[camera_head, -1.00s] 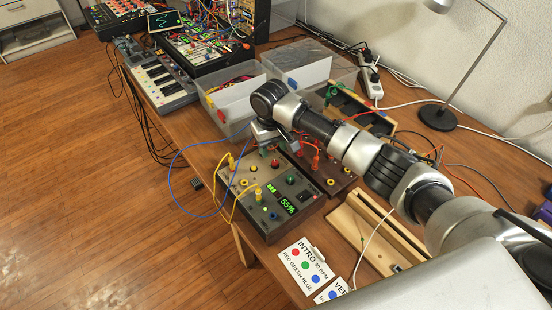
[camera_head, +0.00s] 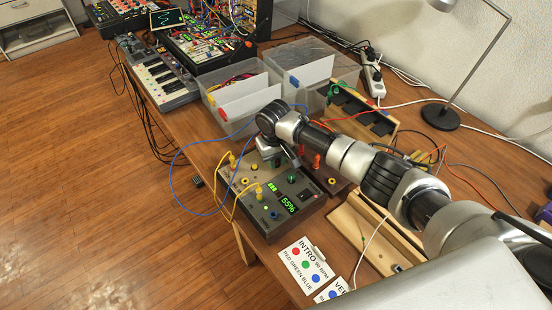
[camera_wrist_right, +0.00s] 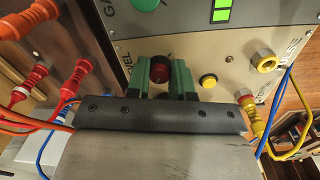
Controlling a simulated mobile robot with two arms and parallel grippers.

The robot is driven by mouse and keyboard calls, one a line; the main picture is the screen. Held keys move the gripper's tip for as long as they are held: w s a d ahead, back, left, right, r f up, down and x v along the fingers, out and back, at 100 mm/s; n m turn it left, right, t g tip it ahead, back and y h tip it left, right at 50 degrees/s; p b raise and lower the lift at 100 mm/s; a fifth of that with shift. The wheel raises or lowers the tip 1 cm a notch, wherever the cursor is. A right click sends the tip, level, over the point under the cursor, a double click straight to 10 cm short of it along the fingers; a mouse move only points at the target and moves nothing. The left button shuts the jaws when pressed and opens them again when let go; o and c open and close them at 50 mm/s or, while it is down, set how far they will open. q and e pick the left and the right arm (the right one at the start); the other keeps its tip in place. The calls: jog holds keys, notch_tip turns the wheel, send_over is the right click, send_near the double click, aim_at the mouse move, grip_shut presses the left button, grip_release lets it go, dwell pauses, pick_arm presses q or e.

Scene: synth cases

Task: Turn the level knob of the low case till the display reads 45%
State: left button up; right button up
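The low case (camera_head: 303,212) stands near the table's front edge, its green display (camera_head: 287,205) reading 55%. In the head view, my right gripper (camera_head: 268,156) is over the case's far edge and hides the knob. My left gripper is not in view.
Yellow cables (camera_head: 233,204) and a blue cable run from the case. A green knob (camera_head: 292,179) and a yellow button (camera_wrist_right: 208,80) are close by. Red plugs (camera_wrist_right: 75,75) stand on the neighbouring unit. Clear bins (camera_head: 225,128) stand behind; cue cards (camera_head: 305,262) lie in front.

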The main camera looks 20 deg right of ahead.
grip_shut()
jog(key=shift+r+n+p, duration=0.15)
jog(key=shift+n+p, duration=0.5)
jog(key=shift+n, duration=0.75)
jog(key=o, duration=0.7)
grip_release()
jog(key=shift+o, duration=0.2)
